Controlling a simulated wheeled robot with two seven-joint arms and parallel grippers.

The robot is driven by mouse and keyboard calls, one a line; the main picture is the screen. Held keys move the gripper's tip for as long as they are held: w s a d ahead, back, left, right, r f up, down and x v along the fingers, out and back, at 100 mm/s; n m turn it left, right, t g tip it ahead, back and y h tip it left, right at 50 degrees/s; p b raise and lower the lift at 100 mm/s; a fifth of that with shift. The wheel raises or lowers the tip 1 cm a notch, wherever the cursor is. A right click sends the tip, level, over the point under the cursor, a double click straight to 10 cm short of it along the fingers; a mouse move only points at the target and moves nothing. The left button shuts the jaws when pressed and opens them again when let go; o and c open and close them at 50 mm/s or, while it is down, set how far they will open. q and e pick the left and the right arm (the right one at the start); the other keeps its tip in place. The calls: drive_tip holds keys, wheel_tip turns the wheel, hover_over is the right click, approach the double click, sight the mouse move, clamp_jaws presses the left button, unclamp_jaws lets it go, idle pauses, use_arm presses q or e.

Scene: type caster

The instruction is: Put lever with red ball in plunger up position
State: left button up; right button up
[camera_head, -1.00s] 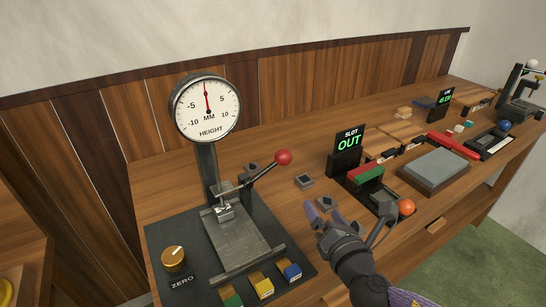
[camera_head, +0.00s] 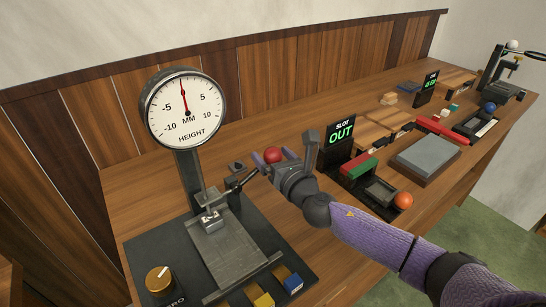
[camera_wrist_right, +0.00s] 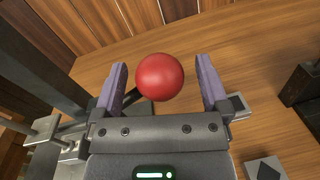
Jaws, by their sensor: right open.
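The lever's red ball (camera_head: 273,155) sits at the end of a dark rod on the height gauge (camera_head: 190,115). In the right wrist view the red ball (camera_wrist_right: 160,77) lies between the two purple fingers, with a gap on both sides. My right gripper (camera_head: 270,160) is open around the ball, coming from the right. It also shows in the right wrist view (camera_wrist_right: 163,85). The lever rod slopes up to the right from the plunger mechanism (camera_head: 212,200), partly hidden by the gripper. The dial needle points near zero. My left gripper is not in view.
A gold ZERO knob (camera_head: 158,281) and yellow (camera_head: 263,299) and blue (camera_head: 292,284) blocks lie near the gauge base. The SLOT OUT display (camera_head: 340,133) and an orange ball (camera_head: 403,201) stand to the right. A grey slab (camera_head: 424,156) lies further right.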

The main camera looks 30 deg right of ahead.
drive_tip(key=shift+w, duration=0.1)
clamp_jaws()
idle(0.4)
